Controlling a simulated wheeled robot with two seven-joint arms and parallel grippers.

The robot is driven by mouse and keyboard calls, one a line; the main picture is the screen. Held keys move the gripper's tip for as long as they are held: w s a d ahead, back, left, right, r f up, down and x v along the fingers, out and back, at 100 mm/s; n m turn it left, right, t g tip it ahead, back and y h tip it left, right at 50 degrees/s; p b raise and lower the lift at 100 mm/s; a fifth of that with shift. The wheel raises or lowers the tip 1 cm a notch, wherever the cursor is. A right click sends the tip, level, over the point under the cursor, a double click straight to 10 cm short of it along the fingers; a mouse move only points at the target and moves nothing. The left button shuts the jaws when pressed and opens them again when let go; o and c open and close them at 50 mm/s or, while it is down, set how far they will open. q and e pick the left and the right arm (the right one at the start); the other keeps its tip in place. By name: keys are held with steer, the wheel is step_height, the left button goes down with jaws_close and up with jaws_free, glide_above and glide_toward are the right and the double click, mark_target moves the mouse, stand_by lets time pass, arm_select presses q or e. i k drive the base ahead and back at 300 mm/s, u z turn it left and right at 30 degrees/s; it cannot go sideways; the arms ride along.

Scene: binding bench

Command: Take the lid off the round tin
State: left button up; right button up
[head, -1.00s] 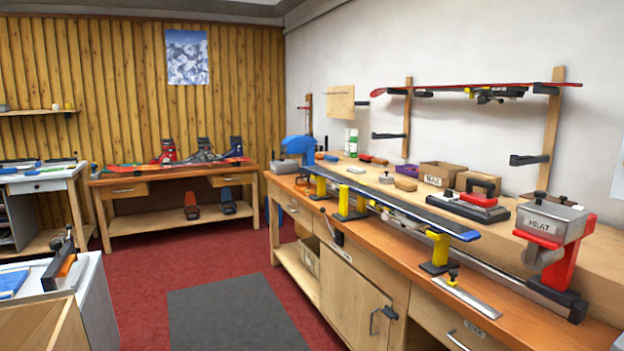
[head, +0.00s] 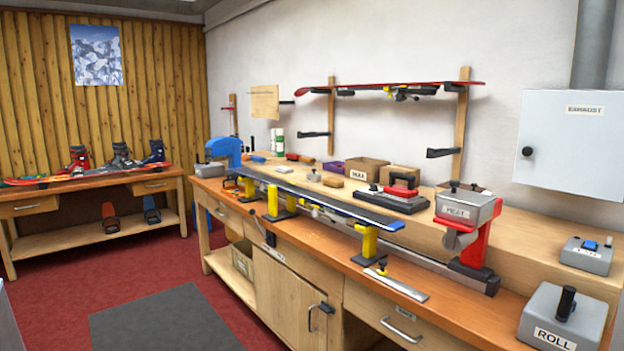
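I cannot make out a round tin or its lid with certainty in the head view. A small pale object with a dark top (head: 313,176) stands on the long wooden workbench (head: 335,251); it is too small to tell what it is. Neither of my grippers shows in the view.
A long ski (head: 320,200) lies on yellow supports along the bench. A grey box marked HEAT (head: 466,208), a ROLL box (head: 560,318) and a red-handled iron (head: 398,193) stand there too. An exhaust cabinet (head: 571,145) hangs right. The floor by the grey mat (head: 165,320) is clear.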

mark_target(313, 174)
steer(key=u, duration=0.85)
steer(key=i, duration=3.9)
steer(key=z, duration=2.85)
